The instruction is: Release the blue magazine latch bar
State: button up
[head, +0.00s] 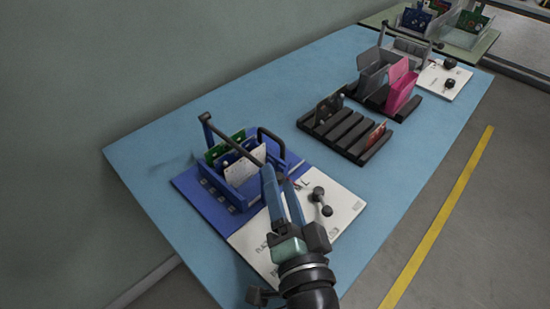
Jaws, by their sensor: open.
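The blue magazine (238,191) stands on a blue mat (198,197) at the near left of the table in the head view. The dark latch bar (232,140) slants across the top of the magazine, from a knobbed upright at its left to near the front right side. Green boards (226,146) and a white card (246,165) stand inside the magazine. My gripper (278,175) is open, its two blue fingers pointing at the magazine's right front corner and overlapping it in the picture. I cannot tell whether a finger touches the bar.
A black loop handle (272,139) rises at the magazine's right side. A ball-ended black part (320,197) is on a white sheet (343,206) right of my gripper. A slotted black rack (347,134) and a pink holder (401,91) stand farther back. The blue table (180,135) is bare behind the magazine.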

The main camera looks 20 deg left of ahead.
aim_at(242, 151)
jog(key=shift+x, duration=2.55)
grip_shut()
